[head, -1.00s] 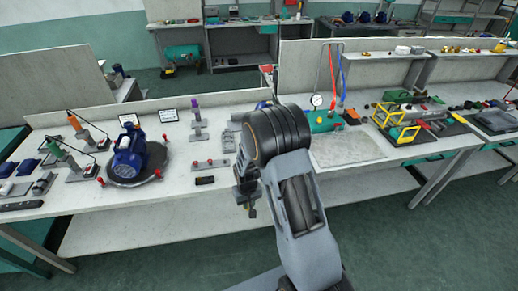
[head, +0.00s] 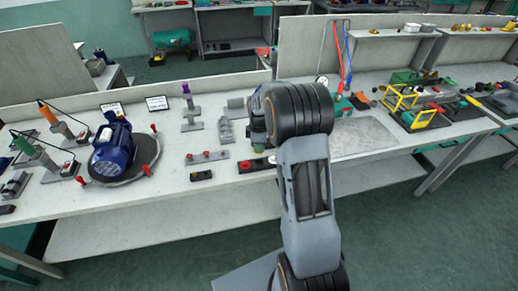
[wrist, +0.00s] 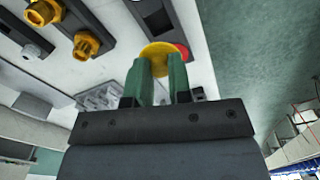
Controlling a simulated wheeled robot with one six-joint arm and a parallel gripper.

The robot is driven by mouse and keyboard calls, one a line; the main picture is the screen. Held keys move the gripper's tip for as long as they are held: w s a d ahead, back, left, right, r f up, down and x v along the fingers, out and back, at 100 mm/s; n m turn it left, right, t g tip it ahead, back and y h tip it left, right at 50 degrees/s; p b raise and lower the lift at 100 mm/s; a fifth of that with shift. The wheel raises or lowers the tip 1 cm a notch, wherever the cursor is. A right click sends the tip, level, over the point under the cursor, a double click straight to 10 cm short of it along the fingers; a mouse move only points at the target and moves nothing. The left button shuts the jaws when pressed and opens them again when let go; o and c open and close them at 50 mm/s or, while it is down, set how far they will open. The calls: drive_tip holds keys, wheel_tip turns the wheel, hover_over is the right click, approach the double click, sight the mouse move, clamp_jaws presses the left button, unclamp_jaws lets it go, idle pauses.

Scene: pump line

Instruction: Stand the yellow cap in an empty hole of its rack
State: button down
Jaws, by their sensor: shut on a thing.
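In the wrist view, the yellow cap (wrist: 158,52) is a round disc held at the tips of my gripper's green fingers (wrist: 164,78). Behind it runs a dark rack (wrist: 152,14), with a red cap (wrist: 183,50) partly hidden by the yellow one. The fingers hide part of the rack. I cannot tell whether the yellow cap touches it.
A small black block (head: 201,175) and a grey block with red knobs (head: 207,156) lie left of the rack. A blue pump (head: 112,147) stands on a round plate farther left. Yellow fittings (wrist: 87,45) sit in dark blocks in the wrist view. The bench's front edge is close.

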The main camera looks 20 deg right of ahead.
drive_tip(key=shift+d+f, duration=0.15)
drive_tip(key=shift+f+b, duration=2)
drive_tip(key=shift+f, duration=0.7)
drive_tip(key=shift+f+b, duration=0.55)
drive_tip(key=shift+f, duration=0.3)
idle(0.3)
drive_tip(key=c, duration=1)
unclamp_jaws()
drive_tip(key=shift+o, duration=0.2)
drive_tip(key=shift+r, duration=0.1)
drive_tip(key=shift+r+p, duration=2.15)
drive_tip(key=shift+r, duration=0.75)
